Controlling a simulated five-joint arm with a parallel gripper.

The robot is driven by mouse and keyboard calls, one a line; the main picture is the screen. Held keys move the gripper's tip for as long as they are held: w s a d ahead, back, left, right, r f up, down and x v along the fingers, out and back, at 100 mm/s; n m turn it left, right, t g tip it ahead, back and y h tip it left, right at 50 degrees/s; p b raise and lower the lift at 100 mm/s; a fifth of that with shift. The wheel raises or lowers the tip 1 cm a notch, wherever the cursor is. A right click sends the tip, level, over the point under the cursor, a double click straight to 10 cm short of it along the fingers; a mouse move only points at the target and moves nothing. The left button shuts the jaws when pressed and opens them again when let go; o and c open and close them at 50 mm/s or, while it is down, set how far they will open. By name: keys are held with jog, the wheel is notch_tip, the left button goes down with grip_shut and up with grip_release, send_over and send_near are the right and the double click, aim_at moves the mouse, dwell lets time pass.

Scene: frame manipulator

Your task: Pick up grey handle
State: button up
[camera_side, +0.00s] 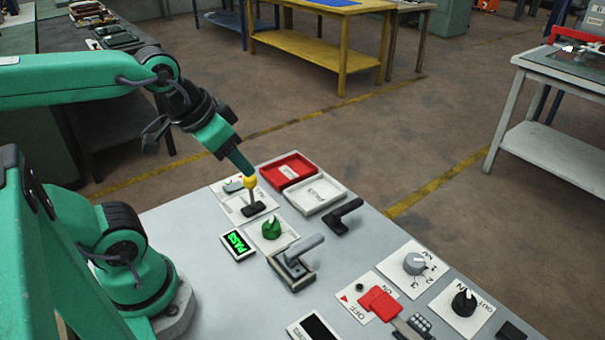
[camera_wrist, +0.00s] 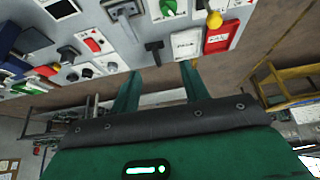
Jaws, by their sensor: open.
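The grey handle (camera_side: 303,249) is a flat grey bar on a grey bracket, mounted on the light panel near the middle. It also shows at the top of the wrist view (camera_wrist: 124,11). My gripper (camera_side: 243,168) is above the panel's far left part, up and to the left of the grey handle in the side view and apart from it. In the wrist view my gripper's two fingers (camera_wrist: 160,70) are spread with nothing between them. The fingertip appears close to the yellow knob (camera_side: 250,183) in the side view; whether they touch is unclear.
A black handle (camera_side: 345,214) stands right of the grey one. A green knob (camera_side: 271,229) and lit PASS display (camera_side: 238,245) lie to its left. Red (camera_side: 286,171) and white (camera_side: 316,193) trays sit behind. Red switch (camera_side: 380,303) and dials are at the front right.

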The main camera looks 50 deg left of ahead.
jog(key=shift+w, duration=0.1)
jog(key=g, duration=0.5)
send_over(295, 251)
notch_tip(295, 251, down, 13)
jog(key=shift+a+f, duration=0.1)
jog(key=shift+a, duration=0.05)
jog(key=shift+d+f+g, duration=0.2)
jog(key=shift+f+g, duration=0.1)
jog(key=shift+f, duration=0.1)
jog(key=shift+f, duration=0.1)
jog(key=shift+f, duration=1.2)
